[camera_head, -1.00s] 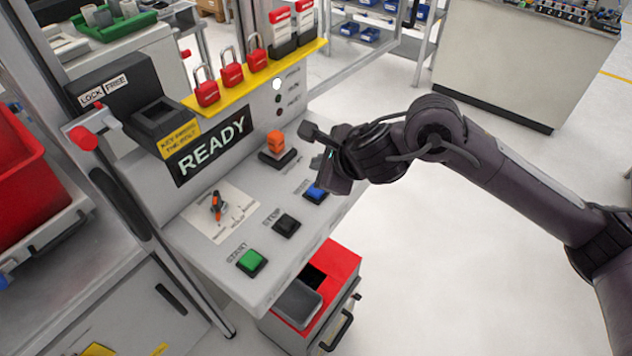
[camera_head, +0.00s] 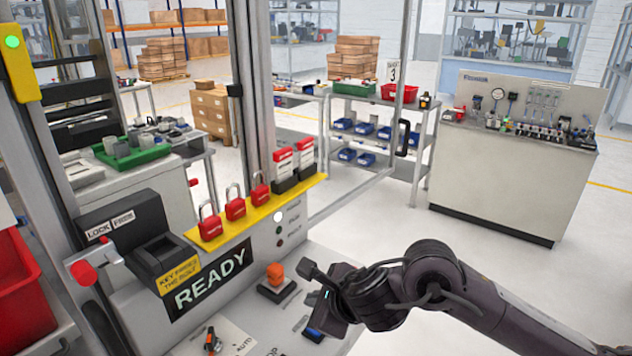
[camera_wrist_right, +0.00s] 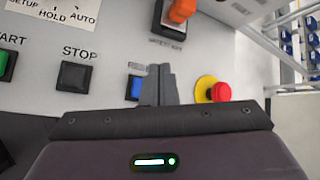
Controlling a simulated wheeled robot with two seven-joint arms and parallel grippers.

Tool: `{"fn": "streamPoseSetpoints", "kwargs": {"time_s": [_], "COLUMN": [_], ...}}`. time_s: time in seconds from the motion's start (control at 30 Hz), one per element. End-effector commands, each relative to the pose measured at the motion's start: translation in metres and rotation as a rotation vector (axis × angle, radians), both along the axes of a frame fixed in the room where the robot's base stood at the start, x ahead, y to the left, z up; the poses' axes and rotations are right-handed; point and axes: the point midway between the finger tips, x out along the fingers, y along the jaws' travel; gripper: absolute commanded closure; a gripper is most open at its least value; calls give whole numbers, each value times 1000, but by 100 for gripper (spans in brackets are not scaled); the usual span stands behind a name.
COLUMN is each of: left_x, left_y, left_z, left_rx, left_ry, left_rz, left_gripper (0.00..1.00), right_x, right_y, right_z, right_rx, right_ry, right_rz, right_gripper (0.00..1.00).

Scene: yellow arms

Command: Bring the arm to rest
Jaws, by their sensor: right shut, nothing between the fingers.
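My right gripper (camera_head: 326,314) is a dark gripper at the end of my right arm, which comes in from the lower right in the head view. It is over the right end of the grey control panel, beside the blue button (camera_head: 313,335). In the right wrist view its fingers (camera_wrist_right: 158,85) are together with nothing between them. They partly cover the blue button (camera_wrist_right: 134,88) there; whether they touch it I cannot tell. A red emergency stop button (camera_wrist_right: 221,91) on a yellow ring is to their right. My left gripper is not in view.
An orange switch (camera_head: 276,274) and a READY display (camera_head: 211,282) are left of the gripper. Red padlocks (camera_head: 235,208) hang on a yellow rail above. A black STOP button (camera_wrist_right: 72,76) shows in the wrist view. Open floor lies right, before a white bench (camera_head: 510,180).

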Motion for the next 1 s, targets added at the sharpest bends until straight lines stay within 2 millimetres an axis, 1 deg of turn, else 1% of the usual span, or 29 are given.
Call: {"fn": "streamPoseSetpoints", "kwargs": {"time_s": [0.03,0.07,0.17,0.2,0.27,0.33,0.37,0.4,0.47,0.5,0.57,0.6,0.67,0.7,0.77,0.8,1.0], "left_x": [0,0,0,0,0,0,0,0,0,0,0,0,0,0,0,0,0], "left_y": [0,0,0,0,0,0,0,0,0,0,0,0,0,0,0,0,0], "left_z": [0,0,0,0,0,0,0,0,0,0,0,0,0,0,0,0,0], "left_rx": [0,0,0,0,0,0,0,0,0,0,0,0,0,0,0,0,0], "left_ry": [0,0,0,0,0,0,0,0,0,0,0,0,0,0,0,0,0], "left_rz": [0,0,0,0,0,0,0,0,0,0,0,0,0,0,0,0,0], "left_gripper": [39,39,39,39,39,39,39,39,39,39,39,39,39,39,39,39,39], "right_x": [-8,-12,-27,-33,-39,-44,-46,-49,-53,-57,-64,-70,-81,-90,-103,-112,-157], "right_y": [10,16,36,40,43,38,34,26,12,0,-21,-37,-60,-75,-95,-107,-154], "right_z": [-4,-5,-4,-2,0,1,0,-2,-8,-14,-25,-34,-49,-59,-72,-81,-113], "right_rx": [74,133,389,508,686,887,972,1083,1244,1350,1503,1601,1739,1823,1925,-1845,-1513], "right_ry": [36,61,182,245,345,468,521,593,697,762,851,901,956,979,989,-915,-590], "right_rz": [-45,-86,-281,-381,-543,-746,-838,-965,-1168,-1310,-1535,-1690,-1924,-2070,-2268,2216,1961], "right_gripper": [100,100,100,100,100,100,100,100,100,100,100,100,100,100,100,100,100]}}
